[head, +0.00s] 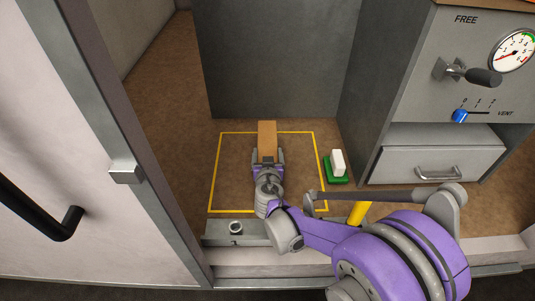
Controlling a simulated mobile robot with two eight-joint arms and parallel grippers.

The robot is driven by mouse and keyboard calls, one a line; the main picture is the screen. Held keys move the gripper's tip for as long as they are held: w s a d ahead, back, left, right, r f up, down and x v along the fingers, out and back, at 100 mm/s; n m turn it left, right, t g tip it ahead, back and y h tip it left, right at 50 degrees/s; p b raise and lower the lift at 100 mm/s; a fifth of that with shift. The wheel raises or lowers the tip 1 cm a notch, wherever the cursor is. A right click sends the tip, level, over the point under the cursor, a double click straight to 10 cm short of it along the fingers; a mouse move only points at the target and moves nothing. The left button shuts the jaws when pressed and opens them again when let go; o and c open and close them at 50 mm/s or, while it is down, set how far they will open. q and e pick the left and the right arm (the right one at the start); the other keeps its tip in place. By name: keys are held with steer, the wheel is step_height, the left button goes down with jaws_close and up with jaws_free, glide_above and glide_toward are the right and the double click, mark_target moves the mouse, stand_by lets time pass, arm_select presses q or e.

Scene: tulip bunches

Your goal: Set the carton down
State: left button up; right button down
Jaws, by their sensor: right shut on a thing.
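A brown carton (267,135) is held by my right gripper (267,158), whose fingers sit on either side of its near end. My right arm reaches in from the lower right. The carton is over the yellow outlined square (216,173) on the brown floor, in its upper middle. From this angle I cannot tell whether the carton touches the floor. The gripper hides the carton's near lower part. My left gripper is not in view.
A white block on a green base (337,165) stands just right of the square. A grey cabinet with a drawer (437,165), lever and gauge is at the right. A pale door (60,130) stands open at the left. A metal sill (225,258) runs along the front.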

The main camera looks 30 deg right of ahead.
jaws_free()
steer(key=shift+s+a+r, duration=0.15)
steer(key=shift+r, duration=0.05)
steer(key=p+v, duration=0.3)
steer(key=v, duration=0.8)
steer(key=shift+s+a+r, duration=0.1)
steer(key=shift+s+a, duration=0.05)
steer(key=shift+s, duration=0.05)
